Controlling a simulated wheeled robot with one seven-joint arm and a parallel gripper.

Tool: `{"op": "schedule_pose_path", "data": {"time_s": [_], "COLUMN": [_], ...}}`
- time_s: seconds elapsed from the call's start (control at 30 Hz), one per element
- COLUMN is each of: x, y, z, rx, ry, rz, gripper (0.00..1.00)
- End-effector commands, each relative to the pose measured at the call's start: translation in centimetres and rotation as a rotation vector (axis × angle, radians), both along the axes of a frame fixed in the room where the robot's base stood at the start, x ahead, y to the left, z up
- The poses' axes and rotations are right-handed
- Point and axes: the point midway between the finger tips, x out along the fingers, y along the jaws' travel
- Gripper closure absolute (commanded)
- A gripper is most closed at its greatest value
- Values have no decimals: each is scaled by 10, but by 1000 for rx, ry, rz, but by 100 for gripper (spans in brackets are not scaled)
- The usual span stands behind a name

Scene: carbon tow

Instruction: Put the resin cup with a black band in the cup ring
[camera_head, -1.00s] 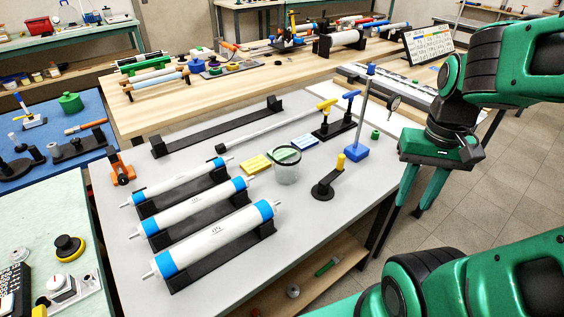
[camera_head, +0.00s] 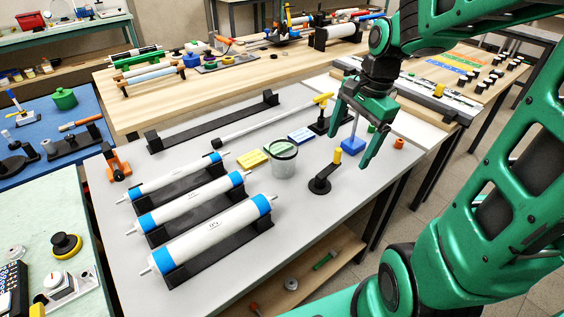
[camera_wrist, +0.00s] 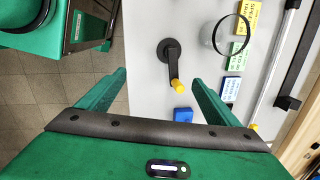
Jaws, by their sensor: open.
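A clear cup with a black band around its rim (camera_head: 283,160) stands upright on the grey table; it also shows in the wrist view (camera_wrist: 228,38). My gripper (camera_head: 350,150) is open and empty above the table's right part, to the right of the cup and apart from it. In the wrist view its two fingers (camera_wrist: 160,77) are spread wide, with the cup beyond the right finger. I cannot clearly make out a separate cup ring. A black round-based stand with a yellow knob (camera_head: 320,184) stands between the cup and the table's right edge.
Three white rollers with blue ends (camera_head: 205,232) lie on black cradles at the left. A yellow block (camera_head: 252,159) and a blue block (camera_head: 301,135) lie near the cup. A blue-based stand (camera_head: 352,146) is near my fingers. A small orange piece (camera_head: 400,143) sits near the right edge.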

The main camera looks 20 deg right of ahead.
Motion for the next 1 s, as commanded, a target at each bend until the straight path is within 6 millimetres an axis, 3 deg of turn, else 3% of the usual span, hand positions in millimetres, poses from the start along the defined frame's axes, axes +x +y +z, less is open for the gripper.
{"op": "schedule_pose_path", "data": {"time_s": [0.2,0.4,0.63,1.0], "x": [65,102,118,126], "y": [40,71,87,104], "z": [-8,-11,-15,-59], "rx": [154,280,340,341], "ry": [17,60,91,94], "rz": [-316,-535,-634,-638], "gripper": [15,15,15,15]}}
